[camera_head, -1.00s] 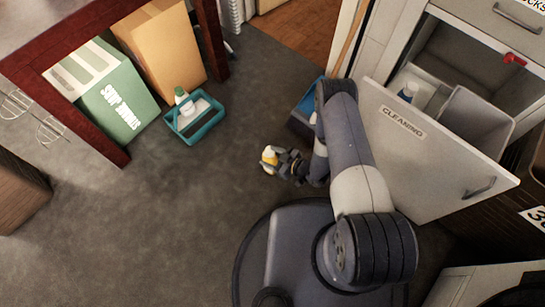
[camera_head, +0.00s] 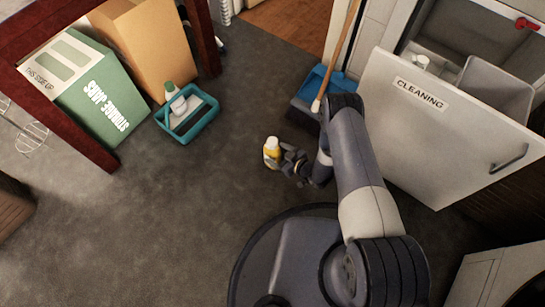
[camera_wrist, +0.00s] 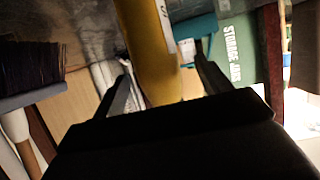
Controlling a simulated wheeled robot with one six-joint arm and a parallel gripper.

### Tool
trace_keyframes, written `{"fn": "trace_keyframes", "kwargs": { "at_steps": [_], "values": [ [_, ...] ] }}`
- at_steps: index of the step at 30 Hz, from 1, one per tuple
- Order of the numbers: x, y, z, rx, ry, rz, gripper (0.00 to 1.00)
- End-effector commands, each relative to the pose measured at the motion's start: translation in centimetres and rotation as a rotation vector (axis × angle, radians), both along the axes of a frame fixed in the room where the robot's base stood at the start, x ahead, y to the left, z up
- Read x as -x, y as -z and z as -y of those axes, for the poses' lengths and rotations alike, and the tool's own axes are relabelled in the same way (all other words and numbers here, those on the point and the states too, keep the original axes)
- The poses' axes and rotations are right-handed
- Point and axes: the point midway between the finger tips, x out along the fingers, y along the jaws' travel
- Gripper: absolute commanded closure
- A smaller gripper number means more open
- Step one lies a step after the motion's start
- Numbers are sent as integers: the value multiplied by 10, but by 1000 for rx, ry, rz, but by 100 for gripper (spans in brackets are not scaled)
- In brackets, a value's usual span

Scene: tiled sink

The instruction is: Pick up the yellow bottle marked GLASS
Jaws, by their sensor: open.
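The yellow bottle (camera_head: 271,154) with a white cap shows in the head view just left of my gripper (camera_head: 287,160). In the wrist view the yellow bottle (camera_wrist: 148,38) runs down from the top edge between the two dark fingers of my gripper (camera_wrist: 161,64). The fingers are apart, one on each side of it, with a visible gap on the left and right. A white label strip shows on the bottle's right side, but I cannot read GLASS on it. Its far end is out of the wrist view.
A teal caddy (camera_head: 190,128) holding a green-capped bottle stands left of the gripper, near the green box (camera_head: 95,92) and a cardboard box (camera_head: 150,45). The open CLEANING drawer (camera_head: 440,130) is at right.

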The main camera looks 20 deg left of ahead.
Motion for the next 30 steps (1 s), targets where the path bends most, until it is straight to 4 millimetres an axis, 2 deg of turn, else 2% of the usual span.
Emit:
{"fn": "trace_keyframes", "kwargs": {
  "at_steps": [1, 6, 14, 30],
  "values": [
    [-5, 7, -7, -2, -2, 3, 27],
    [-15, 14, -26, -1, -3, 3, 27],
    [-17, 13, -29, 0, 0, 1, 28],
    [-16, 13, -28, 0, 0, 1, 72]
  ]
}}
